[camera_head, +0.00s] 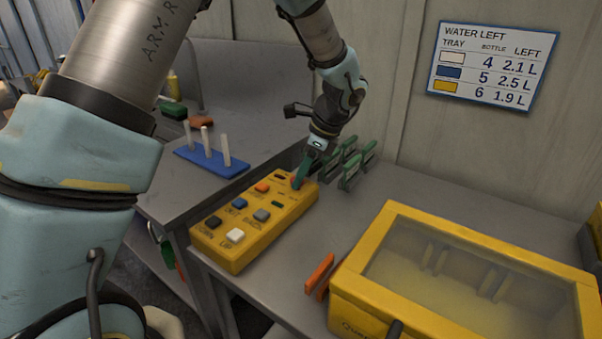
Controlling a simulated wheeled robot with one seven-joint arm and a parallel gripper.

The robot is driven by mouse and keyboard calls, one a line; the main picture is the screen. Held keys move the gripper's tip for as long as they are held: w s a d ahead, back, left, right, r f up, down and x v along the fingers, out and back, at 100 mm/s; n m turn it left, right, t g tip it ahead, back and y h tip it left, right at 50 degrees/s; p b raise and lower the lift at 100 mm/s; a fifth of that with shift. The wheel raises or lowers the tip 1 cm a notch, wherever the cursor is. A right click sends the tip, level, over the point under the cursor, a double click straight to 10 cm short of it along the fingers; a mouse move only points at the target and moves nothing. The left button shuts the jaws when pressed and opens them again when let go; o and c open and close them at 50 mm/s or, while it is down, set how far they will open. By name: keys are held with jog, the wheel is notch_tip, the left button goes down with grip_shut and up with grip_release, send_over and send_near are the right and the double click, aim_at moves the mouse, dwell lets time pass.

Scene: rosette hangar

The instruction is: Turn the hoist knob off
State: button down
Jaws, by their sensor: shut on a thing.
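The yellow hoist control box (255,228) lies on the grey bench, with several coloured buttons on its top. My gripper (301,178) is at the far right end of the box, pointing down. Its jaws are shut on the hoist knob, which they mostly hide. The knob's setting cannot be read from here. The buttons include an orange one (262,188), a blue one (239,203) and a white one (235,235). They stand clear of the jaws.
Green-handled clips or racks (352,166) stand just right of my gripper. A yellow case with a clear lid (375,240) fills the front right. An orange piece (319,273) stands beside it. A blue peg base (199,163) is at left. A sign (487,67) hangs on the wall.

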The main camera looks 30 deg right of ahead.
jog(key=shift+c, duration=2.1)
grip_release()
jog(key=b+v, duration=0.2)
jog(key=v, duration=0.9)
